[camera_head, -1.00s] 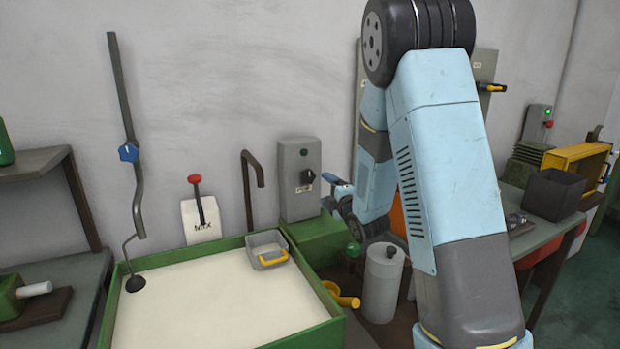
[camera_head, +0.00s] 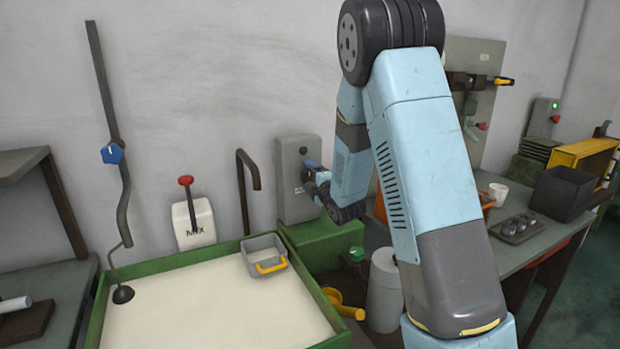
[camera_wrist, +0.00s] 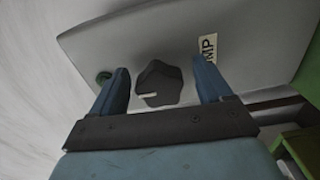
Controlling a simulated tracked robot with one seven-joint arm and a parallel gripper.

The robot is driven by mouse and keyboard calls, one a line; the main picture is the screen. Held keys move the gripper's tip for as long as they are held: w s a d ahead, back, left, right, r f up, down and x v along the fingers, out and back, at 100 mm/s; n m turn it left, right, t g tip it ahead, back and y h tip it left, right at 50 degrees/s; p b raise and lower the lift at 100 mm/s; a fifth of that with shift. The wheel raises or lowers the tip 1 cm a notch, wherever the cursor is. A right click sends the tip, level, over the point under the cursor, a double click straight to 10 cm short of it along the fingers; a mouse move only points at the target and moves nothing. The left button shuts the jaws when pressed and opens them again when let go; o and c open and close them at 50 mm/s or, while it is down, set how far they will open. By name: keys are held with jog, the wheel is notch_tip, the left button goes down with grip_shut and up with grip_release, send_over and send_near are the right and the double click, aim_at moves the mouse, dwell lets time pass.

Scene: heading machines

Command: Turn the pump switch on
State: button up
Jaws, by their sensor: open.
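The pump switch is a dark knob (camera_wrist: 158,84) with a pale pointer mark, on a grey switch box (camera_head: 290,195) fixed to the wall. My gripper (camera_wrist: 160,88) is open, with one blue finger on each side of the knob in the wrist view. I cannot tell whether the fingers touch it. In the head view my gripper (camera_head: 312,175) is at the box front and hides the knob.
A green-rimmed basin (camera_head: 210,254) of pale liquid holds a grey tray with a yellow handle (camera_head: 268,255). A bent pipe (camera_head: 246,190) and a red-topped MIX lever (camera_head: 188,200) stand left of the box. A grey canister (camera_head: 384,290) stands below my arm.

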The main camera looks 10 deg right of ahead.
jog(key=shift+c, duration=0.3)
jog(key=c, duration=1)
jog(key=shift+o, duration=0.2)
jog(key=shift+f+m, duration=0.1)
jog(key=shift+m, duration=0.3)
jog(key=m, duration=0.3)
jog(key=shift+s+f+m, duration=0.1)
jog(key=shift+f+m, duration=0.1)
jog(key=shift+m, duration=0.2)
jog(key=m, duration=0.4)
jog(key=shift+a+f, duration=0.1)
jog(key=shift+f, duration=0.05)
jog(key=m, duration=0.5)
jog(key=shift+s+a+f, duration=0.1)
jog(key=m, duration=0.4)
jog(key=shift+a, duration=0.1)
jog(key=shift+m, duration=0.3)
